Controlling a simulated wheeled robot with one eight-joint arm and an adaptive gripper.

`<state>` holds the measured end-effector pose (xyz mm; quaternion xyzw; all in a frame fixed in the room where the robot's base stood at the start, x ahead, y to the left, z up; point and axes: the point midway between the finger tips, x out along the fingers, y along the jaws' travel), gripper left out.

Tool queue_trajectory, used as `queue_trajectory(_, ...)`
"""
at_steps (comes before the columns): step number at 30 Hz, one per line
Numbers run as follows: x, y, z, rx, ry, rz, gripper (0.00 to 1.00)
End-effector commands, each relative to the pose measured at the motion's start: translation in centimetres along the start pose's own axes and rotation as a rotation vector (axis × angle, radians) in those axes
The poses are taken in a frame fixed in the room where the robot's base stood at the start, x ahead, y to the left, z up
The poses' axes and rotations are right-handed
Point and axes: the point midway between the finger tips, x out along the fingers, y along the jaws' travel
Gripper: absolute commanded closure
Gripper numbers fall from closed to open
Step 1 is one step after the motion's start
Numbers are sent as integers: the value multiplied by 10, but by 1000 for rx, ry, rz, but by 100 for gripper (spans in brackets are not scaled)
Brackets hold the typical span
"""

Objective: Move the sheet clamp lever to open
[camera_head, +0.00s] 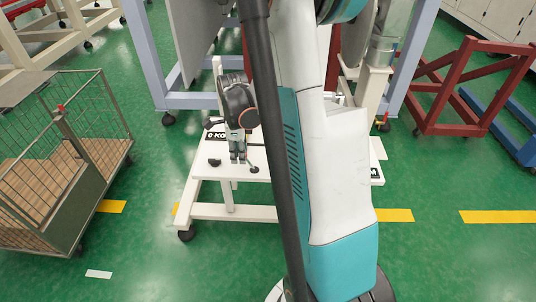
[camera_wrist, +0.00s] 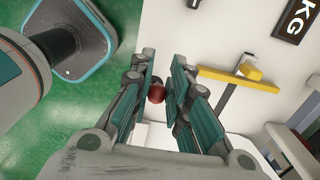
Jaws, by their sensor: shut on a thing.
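My gripper (camera_wrist: 163,88) reaches over the white panel, its two fingers close together around a small round red knob (camera_wrist: 156,93) in the wrist view. The knob looks like the end of the sheet clamp lever; its shaft is hidden by the fingers. In the head view my gripper (camera_head: 238,158) points down at the white cart's top, and the knob cannot be made out there.
A yellow bar (camera_wrist: 238,81) on a dark stem stands right of the fingers. A black "KG" label (camera_wrist: 296,17) is on the white surface. The white wheeled cart (camera_head: 215,211) stands before a blue-grey frame (camera_head: 150,68). A wire cage trolley (camera_head: 88,180) is at left, a red frame (camera_head: 440,95) at right.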

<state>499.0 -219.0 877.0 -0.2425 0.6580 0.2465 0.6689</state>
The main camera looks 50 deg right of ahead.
Motion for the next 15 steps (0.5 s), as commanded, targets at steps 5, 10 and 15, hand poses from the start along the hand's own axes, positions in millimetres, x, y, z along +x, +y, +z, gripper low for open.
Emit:
queue_trajectory(5,1,0,2,-1,-2,-1,60)
queue_trajectory(10,1,0,1,-1,-1,-1,60)
queue_trajectory(15,-1,0,1,-1,0,0,60)
